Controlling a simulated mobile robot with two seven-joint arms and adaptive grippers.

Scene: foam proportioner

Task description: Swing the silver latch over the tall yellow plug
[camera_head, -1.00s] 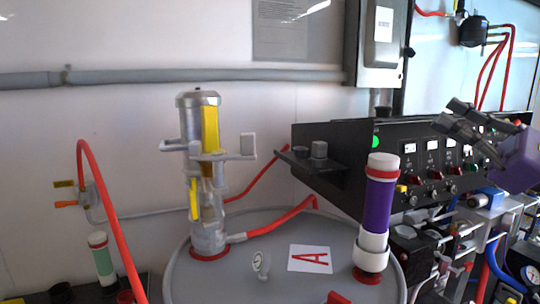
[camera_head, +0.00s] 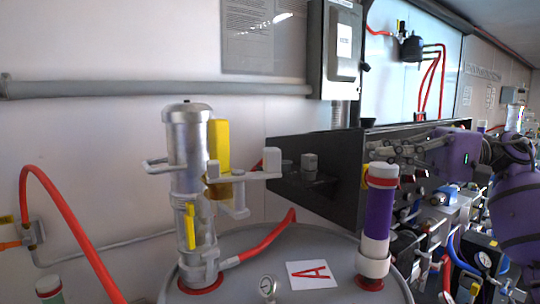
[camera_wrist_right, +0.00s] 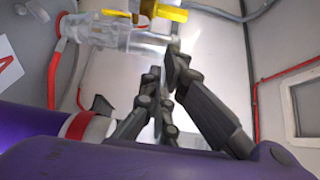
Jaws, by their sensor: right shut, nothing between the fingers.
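The tall yellow plug (camera_head: 219,146) stands upright against the silver column on the grey tank. The silver latch (camera_head: 250,175) sticks out to the right from the column, in front of the plug's lower part, and ends in an upright grey block. It does not lie over the plug's top. My right gripper (camera_head: 371,153) is shut and empty, to the right of the latch and apart from it. In the right wrist view its fingers (camera_wrist_right: 160,75) point towards the silver column (camera_wrist_right: 105,32), with yellow parts (camera_wrist_right: 165,11) at the top. My left gripper is out of view.
A purple cylinder with white and red bands (camera_head: 378,212) stands on the tank just below my right gripper. A black control panel (camera_head: 325,150) is behind. A red hose (camera_head: 270,238) joins the column's base.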

